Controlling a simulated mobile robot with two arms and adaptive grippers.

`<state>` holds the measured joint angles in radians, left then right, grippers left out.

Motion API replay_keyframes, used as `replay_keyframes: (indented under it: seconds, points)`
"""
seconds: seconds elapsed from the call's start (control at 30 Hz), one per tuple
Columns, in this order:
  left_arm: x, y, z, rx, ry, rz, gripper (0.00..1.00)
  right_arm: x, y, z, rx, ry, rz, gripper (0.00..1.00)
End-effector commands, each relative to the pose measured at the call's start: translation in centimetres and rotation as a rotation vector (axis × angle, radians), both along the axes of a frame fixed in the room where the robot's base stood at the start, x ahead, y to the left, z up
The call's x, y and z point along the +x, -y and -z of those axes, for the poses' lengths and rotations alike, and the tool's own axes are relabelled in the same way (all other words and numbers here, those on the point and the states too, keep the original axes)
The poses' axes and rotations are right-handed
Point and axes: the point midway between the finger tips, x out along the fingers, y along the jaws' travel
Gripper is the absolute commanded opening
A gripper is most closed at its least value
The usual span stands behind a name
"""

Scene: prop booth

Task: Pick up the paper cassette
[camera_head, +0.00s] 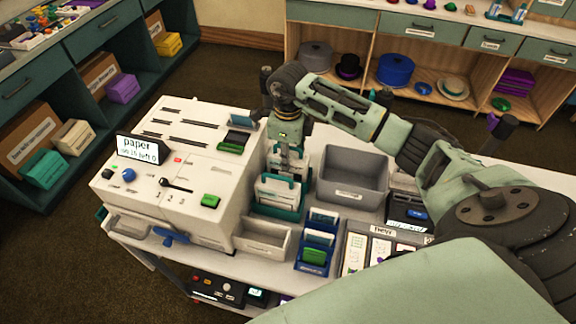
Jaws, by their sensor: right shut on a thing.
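A paper cassette, white with teal edges (277,190), stands upright in a teal holder (275,211) on the white table, just right of the white machine. My right gripper (289,167) points down from above and is shut on a white and teal cassette at this holder. The arm and gripper hide part of it. I cannot tell whether the held cassette is lifted clear of the holder. My left gripper is not in view.
The white machine (215,170) with a small display reading "paper" (140,148) stands to the left. An empty grey bin (352,178) is at right, a pale tray (263,238) in front, and a blue holder with a green cassette (314,256) beside that tray.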

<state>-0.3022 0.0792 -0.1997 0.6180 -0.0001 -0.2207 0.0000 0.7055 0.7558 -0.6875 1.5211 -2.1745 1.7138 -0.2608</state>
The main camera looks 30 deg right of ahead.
Motion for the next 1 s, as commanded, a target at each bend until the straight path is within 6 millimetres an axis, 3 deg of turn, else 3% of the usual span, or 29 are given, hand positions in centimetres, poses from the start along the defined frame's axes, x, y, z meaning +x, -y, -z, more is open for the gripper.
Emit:
replay_keyframes:
  seconds: [0.37,0.57,0.77,1.0]
  points:
    - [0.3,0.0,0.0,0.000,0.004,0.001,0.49,0.1,0.0,-0.2,0.000,0.004,0.000,0.00]
    - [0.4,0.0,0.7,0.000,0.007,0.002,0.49,0.2,0.0,-1.6,0.001,0.006,0.001,0.00]
    - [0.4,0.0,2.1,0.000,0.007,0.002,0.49,0.2,0.0,-5.0,0.000,0.009,0.000,0.00]
    - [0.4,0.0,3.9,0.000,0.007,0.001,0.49,0.2,0.1,-11.1,0.000,0.012,0.000,0.00]
